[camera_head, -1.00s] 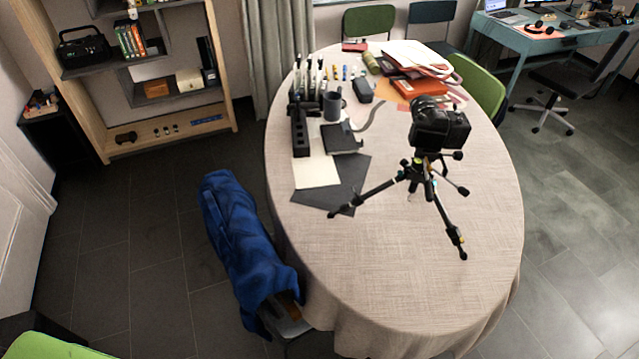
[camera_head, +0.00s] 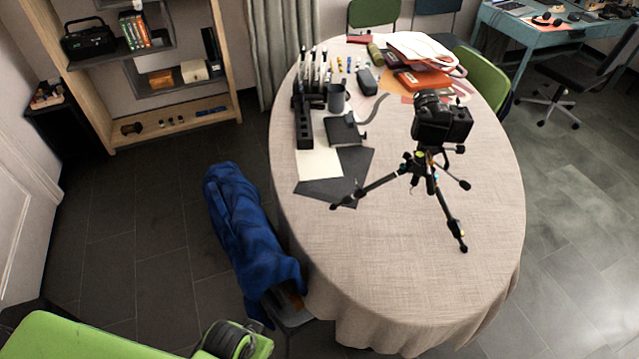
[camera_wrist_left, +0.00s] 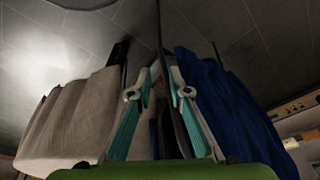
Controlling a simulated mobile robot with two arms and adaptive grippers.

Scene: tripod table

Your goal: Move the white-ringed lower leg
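A black tripod (camera_head: 422,168) with a camera (camera_head: 440,120) on top stands on the round table (camera_head: 400,290). One leg (camera_head: 375,187) reaches left to the dark sheets, one (camera_head: 448,215) reaches toward the front, and a shorter-looking one (camera_head: 452,178) points right. Small coloured marks show on the legs, but I cannot tell which has a white ring. My left gripper (camera_wrist_left: 162,72) is open and empty in the left wrist view, its teal-padded fingers apart. It is outside the head view and clear of the tripod. My right gripper is out of view.
A blue jacket (camera_head: 245,225) hangs over a chair at the table's left edge. Dark sheets (camera_head: 340,180), a black box (camera_head: 302,122), a mug (camera_head: 336,98) and orange folders (camera_head: 418,78) fill the table's back. The front of the table is clear.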

